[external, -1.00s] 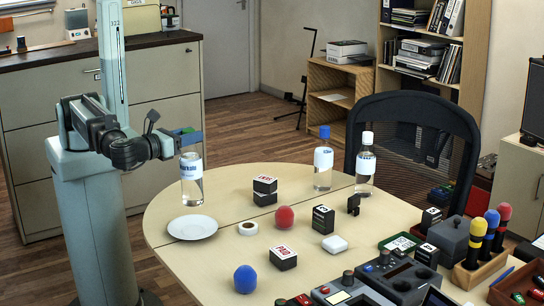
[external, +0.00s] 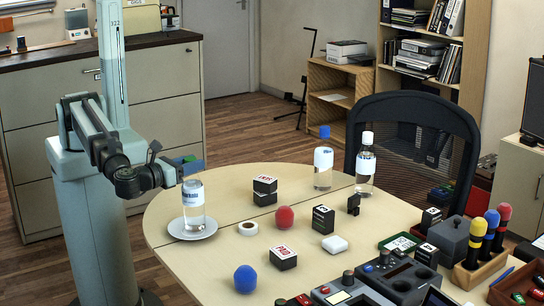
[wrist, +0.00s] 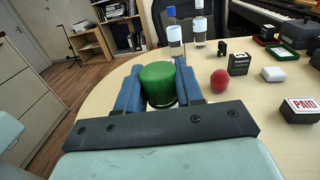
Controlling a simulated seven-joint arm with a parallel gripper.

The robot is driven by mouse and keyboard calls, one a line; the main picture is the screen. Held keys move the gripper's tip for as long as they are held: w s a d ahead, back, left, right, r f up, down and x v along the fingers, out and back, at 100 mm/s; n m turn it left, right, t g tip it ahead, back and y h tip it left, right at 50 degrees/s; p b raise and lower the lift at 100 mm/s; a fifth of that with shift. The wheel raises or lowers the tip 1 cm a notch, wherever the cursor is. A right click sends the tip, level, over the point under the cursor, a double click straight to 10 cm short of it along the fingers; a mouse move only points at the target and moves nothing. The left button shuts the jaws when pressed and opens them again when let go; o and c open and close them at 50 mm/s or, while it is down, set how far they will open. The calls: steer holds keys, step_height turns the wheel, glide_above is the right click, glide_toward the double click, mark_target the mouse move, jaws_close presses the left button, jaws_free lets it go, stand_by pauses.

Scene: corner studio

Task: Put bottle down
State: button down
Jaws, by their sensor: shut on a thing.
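A clear bottle with a white label (external: 194,207) stands upright over the white plate (external: 177,230) at the left end of the table. Whether its base touches the plate is hard to tell. My gripper (external: 189,162) is at the bottle's top, and its blue fingers are closed around the cap. In the wrist view the green cap (wrist: 158,82) sits between the two blue fingers of my gripper (wrist: 159,90). The cap hides the rest of the bottle there.
Two other bottles, one blue-capped (external: 323,160) and one white-capped (external: 366,165), stand at the back of the table. A tape roll (external: 248,228), black boxes (external: 265,190), a red ball (external: 285,217) and a blue ball (external: 245,279) lie to the right of the plate.

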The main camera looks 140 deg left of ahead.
steer(key=shift+f, duration=0.15)
steer(key=c, duration=0.7)
jaws_free()
steer(key=d, duration=0.4)
steer(key=w+d, duration=0.1)
steer(key=d, duration=0.7)
steer(key=shift+w, duration=0.25)
